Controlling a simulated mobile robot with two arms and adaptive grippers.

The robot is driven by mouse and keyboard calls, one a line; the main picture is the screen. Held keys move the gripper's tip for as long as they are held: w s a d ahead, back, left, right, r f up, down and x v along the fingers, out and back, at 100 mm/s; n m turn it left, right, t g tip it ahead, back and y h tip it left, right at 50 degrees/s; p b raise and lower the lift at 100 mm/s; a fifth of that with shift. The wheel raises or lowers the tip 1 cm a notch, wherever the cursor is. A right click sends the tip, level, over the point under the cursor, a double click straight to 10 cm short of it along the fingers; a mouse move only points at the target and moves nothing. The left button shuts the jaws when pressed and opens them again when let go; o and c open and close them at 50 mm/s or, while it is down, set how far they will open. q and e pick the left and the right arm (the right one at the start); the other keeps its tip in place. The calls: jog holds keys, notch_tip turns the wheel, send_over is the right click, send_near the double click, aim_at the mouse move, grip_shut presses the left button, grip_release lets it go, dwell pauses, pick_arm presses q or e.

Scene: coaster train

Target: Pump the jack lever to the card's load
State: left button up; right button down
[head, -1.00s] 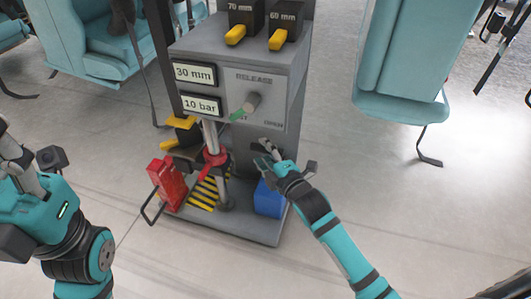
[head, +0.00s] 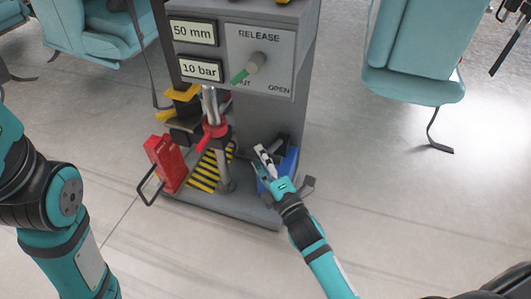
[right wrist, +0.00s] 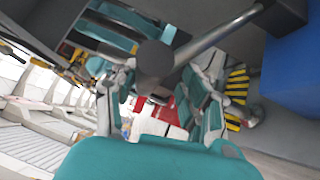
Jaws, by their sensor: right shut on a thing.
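The jack console's upper display (head: 193,32) reads 50 mm and the lower display (head: 200,68) reads 10 bar. The release knob (head: 257,61) has its green pointer toward SHUT. My right gripper (head: 264,160) is low in front of the blue block (head: 291,160), right of the jack. In the right wrist view, the dark lever end (right wrist: 155,58) on a metal rod (right wrist: 215,32) lies between the fingers, and the gripper is shut on it. The jack's metal column (head: 211,105) has a red collar (head: 213,132). My left gripper is outside the view. No load card is readable.
A red block with a black wire handle (head: 165,165) stands left of the jack. Yellow-black stripes (head: 208,172) mark the base plate. Teal seats (head: 410,50) stand at the right and back left. The front floor is clear apart from my arms.

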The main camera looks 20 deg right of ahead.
jog(key=shift+s+f, duration=0.3)
jog(key=shift+f, duration=0.55)
jog(key=c, duration=0.6)
grip_release()
jog(key=shift+a, duration=0.1)
jog(key=v, duration=1.2)
jog(key=shift+r, duration=0.15)
dwell(0.4)
